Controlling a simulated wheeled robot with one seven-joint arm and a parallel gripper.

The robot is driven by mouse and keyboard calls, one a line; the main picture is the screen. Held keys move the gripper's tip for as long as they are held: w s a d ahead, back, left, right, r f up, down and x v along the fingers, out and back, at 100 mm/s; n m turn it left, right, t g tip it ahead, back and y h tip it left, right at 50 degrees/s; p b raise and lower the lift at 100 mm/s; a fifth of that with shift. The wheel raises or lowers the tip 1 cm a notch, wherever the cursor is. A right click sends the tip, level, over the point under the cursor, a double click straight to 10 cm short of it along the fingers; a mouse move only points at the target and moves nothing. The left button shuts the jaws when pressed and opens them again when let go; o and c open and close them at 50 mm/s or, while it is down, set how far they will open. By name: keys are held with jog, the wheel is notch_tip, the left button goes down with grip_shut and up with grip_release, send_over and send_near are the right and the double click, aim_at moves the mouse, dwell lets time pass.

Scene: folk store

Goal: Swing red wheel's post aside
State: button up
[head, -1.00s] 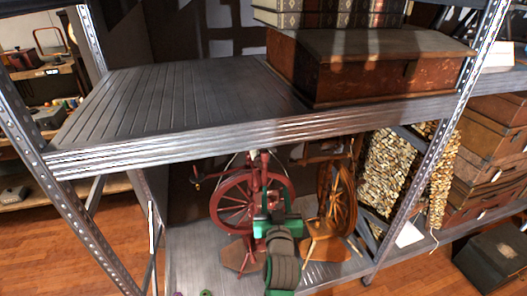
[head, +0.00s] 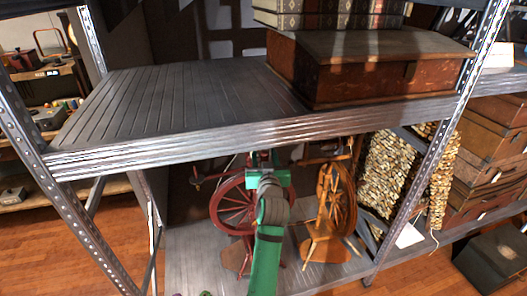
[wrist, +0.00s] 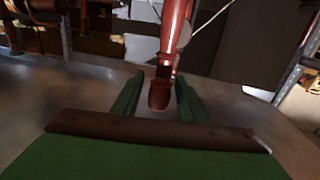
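The red spinning wheel (head: 228,205) stands on the lower shelf, left of a light wooden spinning wheel (head: 330,205). My green gripper (head: 268,160) is raised in front of its upper part, just under the upper shelf's front edge, and my arm hides much of the wheel's right side. In the wrist view a red turned post (wrist: 172,35) comes down from the top, its rounded lower end (wrist: 159,95) between the two green fingers of my gripper (wrist: 159,80). The fingers are open, with a visible gap on the right; contact on the left cannot be told.
The upper shelf (head: 180,100) lies close above, bearing a wooden chest (head: 370,65). Metal uprights (head: 430,160) frame the bay. A strand-like tan bundle (head: 390,175) hangs at the right.

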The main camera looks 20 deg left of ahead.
jog(key=shift+x, duration=0.95)
jog(key=shift+s, duration=0.1)
grip_shut()
